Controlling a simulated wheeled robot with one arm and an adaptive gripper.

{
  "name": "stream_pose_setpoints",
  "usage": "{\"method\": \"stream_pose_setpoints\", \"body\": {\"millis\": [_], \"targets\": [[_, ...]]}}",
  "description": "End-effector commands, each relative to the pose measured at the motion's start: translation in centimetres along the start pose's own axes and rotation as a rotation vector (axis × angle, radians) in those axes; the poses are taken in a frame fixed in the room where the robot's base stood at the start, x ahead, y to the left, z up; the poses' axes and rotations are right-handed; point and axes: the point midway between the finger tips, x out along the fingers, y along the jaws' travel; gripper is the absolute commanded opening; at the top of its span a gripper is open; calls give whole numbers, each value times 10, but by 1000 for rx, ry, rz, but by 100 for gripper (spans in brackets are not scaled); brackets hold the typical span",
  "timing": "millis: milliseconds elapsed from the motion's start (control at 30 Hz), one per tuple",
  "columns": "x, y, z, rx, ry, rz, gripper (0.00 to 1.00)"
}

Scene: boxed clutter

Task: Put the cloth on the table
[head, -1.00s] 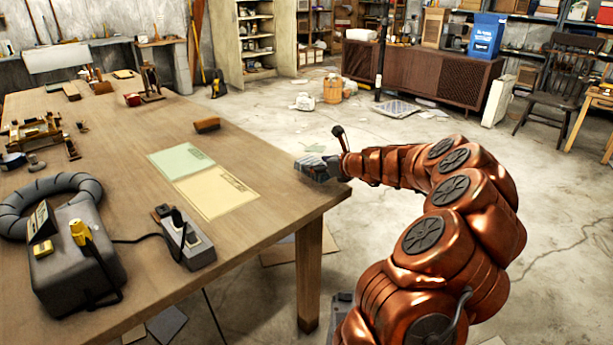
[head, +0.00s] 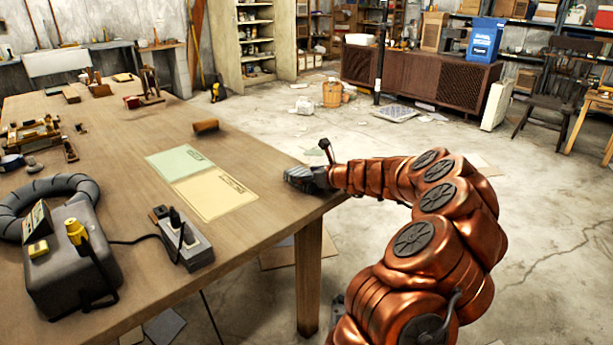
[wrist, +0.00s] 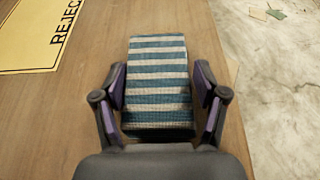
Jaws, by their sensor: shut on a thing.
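The cloth (wrist: 158,80) is a folded block with blue and off-white stripes. In the wrist view it lies between the two fingers of my gripper (wrist: 160,95), which is shut on it from both sides. The wooden table (head: 262,190) shows below it, and whether the cloth touches the surface I cannot tell. In the head view my gripper (head: 300,176) is over the table's right edge near the corner. The cloth is small there and mostly hidden by the gripper.
A green sheet (head: 178,162) and a yellow sheet (head: 215,197) lie left of my gripper. A brown block (head: 206,127) is behind them. A power strip (head: 186,240) and a grey machine (head: 72,260) stand at the front left.

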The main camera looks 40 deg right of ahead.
Motion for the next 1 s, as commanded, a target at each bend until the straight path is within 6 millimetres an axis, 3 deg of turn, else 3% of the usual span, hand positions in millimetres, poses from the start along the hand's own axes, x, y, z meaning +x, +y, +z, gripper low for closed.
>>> {"method": "stream_pose_setpoints", "body": {"millis": [33,67,300,700,1000], "targets": [[1,0,-1,0,0,1,38],[1,0,-2,0,0,1,73],[1,0,-2,0,0,1,97],[-1,0,1,0,0,0,97],[-36,-2,3,2,-2,-3,97]]}}
